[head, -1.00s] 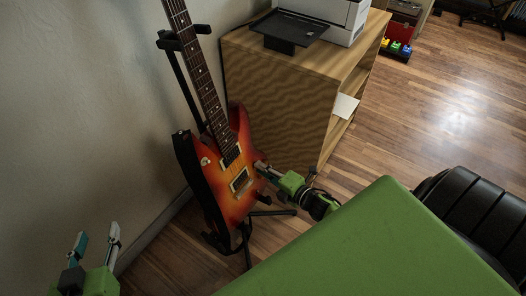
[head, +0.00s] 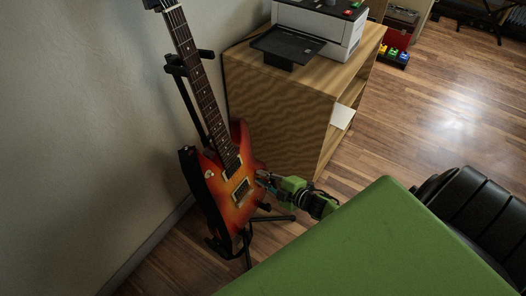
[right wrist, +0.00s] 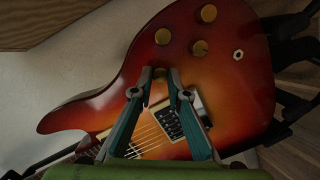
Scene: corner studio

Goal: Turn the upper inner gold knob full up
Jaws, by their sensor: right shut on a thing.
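A sunburst electric guitar (head: 215,181) leans upright on a black stand in the head view. Its red-orange body (right wrist: 225,90) fills much of the right wrist view. My right gripper (right wrist: 160,74) is at the body, beside the bridge and strings. Its two fingertips are shut on a gold knob (right wrist: 160,73), the one nearest the strings, which is mostly hidden between them. Three other gold knobs show clear of the fingers: one (right wrist: 163,36) just beyond, one (right wrist: 200,48) to the right and one (right wrist: 208,13) at the top. My left gripper is out of view.
A wooden cabinet (head: 275,110) with a printer (head: 325,35) on it stands close behind the guitar's right side. The wall (head: 80,120) is on the left. A black ribbed seat (head: 480,205) is at the right. Open wooden floor (head: 440,110) lies beyond.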

